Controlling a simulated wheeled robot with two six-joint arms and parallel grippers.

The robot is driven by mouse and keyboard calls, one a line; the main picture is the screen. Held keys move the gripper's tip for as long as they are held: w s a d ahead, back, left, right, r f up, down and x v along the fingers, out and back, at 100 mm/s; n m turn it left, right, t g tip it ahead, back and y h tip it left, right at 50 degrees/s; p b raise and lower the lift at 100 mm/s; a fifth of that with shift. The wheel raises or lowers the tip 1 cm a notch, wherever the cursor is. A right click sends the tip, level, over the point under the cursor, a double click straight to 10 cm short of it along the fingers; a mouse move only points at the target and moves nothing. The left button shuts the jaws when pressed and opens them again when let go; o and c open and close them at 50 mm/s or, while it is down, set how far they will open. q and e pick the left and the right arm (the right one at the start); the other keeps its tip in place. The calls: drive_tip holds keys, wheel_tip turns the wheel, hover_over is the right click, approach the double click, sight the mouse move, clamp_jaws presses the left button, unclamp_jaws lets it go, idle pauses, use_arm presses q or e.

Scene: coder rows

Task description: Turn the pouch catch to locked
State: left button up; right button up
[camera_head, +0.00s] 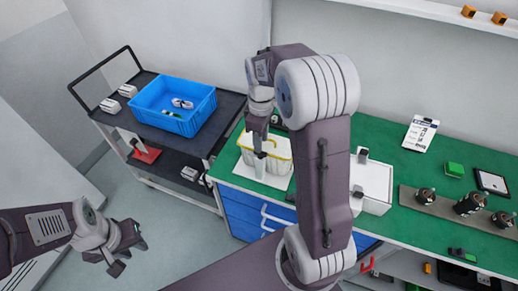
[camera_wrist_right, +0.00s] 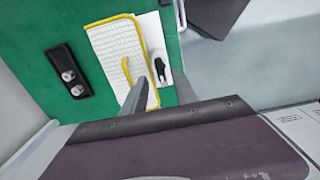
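A white, quilted-looking pouch (camera_head: 279,148) with yellow trim sits on a white sheet on the green bench in the head view. It also shows in the right wrist view (camera_wrist_right: 112,50), with a yellow strip on it. A small black-and-white piece (camera_wrist_right: 158,68) lies beside the pouch's yellow edge; I cannot tell whether it is the catch or which way it is turned. My right gripper (camera_head: 259,148) points down at the pouch. My left gripper (camera_head: 128,250) hangs empty over the floor, fingers apart.
A dark cart with a blue crate (camera_head: 202,112) stands left of the green bench (camera_head: 400,165). A black plate with two knobs (camera_wrist_right: 68,70) lies beside the pouch. A white box (camera_head: 375,182) stands right of my right arm. A clipboard, tablet and dark fittings occupy the bench's right.

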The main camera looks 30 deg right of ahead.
wheel_tip(320, 180, down, 4)
drive_tip(key=shift+a, duration=0.1)
drive_tip(key=shift+f, duration=0.25)
drive_tip(key=shift+c, duration=0.9)
clamp_jaws()
